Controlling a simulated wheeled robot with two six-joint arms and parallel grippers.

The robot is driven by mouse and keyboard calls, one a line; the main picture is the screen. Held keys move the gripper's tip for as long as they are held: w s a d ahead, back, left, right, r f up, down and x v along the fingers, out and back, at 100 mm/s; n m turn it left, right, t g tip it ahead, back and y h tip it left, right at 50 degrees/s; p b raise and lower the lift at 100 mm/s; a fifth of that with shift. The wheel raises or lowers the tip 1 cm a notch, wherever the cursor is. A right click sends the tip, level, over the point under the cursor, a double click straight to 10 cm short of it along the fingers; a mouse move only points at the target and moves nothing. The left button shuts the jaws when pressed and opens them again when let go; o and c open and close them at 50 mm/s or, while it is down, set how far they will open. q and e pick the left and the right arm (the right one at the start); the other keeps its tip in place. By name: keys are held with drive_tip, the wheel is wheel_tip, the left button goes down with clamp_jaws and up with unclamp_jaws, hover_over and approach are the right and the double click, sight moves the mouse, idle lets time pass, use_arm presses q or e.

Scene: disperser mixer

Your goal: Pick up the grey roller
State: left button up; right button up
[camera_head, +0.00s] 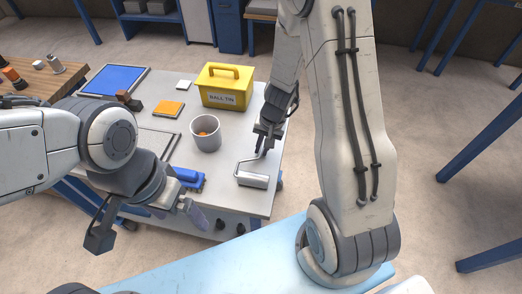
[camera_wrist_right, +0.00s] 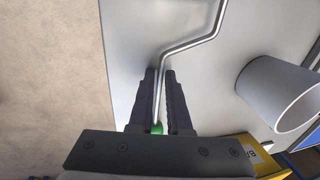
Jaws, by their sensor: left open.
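The grey roller (camera_head: 252,180) is near the front right corner of the grey table; I cannot tell whether it touches the top. Its bent wire frame runs up to my right gripper (camera_head: 266,140). In the right wrist view the wire (camera_wrist_right: 184,47) passes between the two close fingers of my right gripper (camera_wrist_right: 160,75), with a bit of green (camera_wrist_right: 157,128) at their base. The fingers look shut on the roller's wire or handle. The roller's head is out of that view. My left gripper (camera_head: 148,222) is open and empty in front of the table.
A grey cup (camera_head: 206,138) stands left of the roller and shows in the wrist view (camera_wrist_right: 285,95). A yellow box (camera_head: 225,88) is behind it. A blue object (camera_head: 187,178), orange block (camera_head: 169,108) and blue pad (camera_head: 114,80) lie further left. My right arm hides the floor beyond.

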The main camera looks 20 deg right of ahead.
clamp_jaws()
idle(1.4)
